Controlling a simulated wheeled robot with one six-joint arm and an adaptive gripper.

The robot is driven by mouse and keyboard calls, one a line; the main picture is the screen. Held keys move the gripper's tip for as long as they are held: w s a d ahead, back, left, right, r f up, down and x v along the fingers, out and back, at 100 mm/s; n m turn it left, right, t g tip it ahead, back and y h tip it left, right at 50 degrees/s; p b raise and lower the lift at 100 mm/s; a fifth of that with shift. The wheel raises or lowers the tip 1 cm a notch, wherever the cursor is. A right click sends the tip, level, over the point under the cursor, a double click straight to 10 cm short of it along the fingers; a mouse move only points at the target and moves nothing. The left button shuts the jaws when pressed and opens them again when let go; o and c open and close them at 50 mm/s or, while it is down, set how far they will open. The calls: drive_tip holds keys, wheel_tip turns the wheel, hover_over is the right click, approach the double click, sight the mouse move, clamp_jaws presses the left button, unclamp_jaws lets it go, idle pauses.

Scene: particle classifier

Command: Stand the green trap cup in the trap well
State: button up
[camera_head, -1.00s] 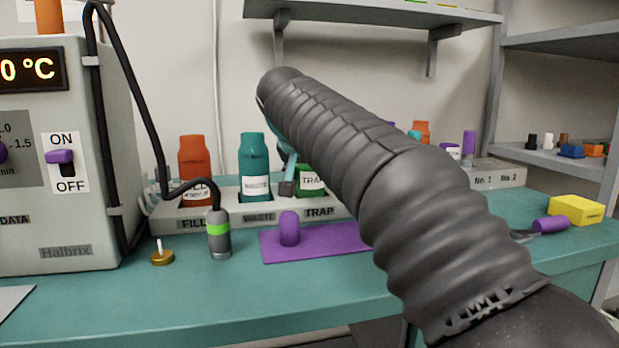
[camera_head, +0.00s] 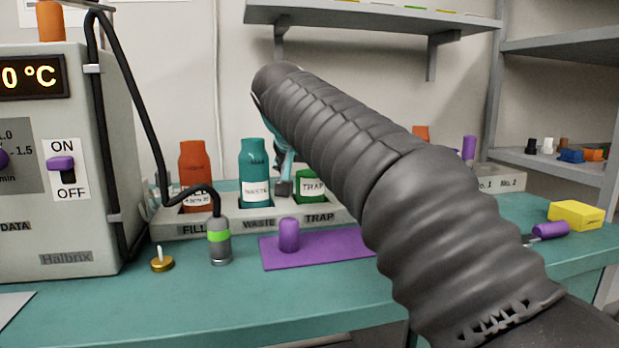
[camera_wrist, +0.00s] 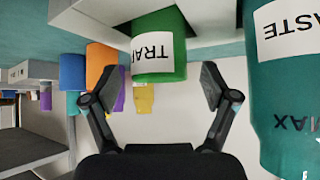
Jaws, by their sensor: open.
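The green trap cup (camera_head: 312,199), with a white TRAP label, stands upright in the trap well of the grey tray (camera_head: 318,218), at its right end. The arm hides part of it. In the wrist view, which is upside down, the cup (camera_wrist: 160,73) hangs at top centre with its base in the tray (camera_wrist: 100,20). My gripper (camera_wrist: 150,87) is open, with one finger on each side of the cup's top end. Neither finger visibly presses on it. In the head view only a small part of my gripper (camera_head: 285,187) shows, left of the cup.
The teal waste bottle (camera_head: 255,172) stands close beside the gripper. The orange fill bottle (camera_head: 194,165) is farther left. A purple mat (camera_head: 330,250) with a purple cylinder (camera_head: 289,235) lies in front. A shelf (camera_head: 370,14) is above.

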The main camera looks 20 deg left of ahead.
drive_tip(key=p+v, duration=0.1)
drive_tip(key=v, duration=0.9)
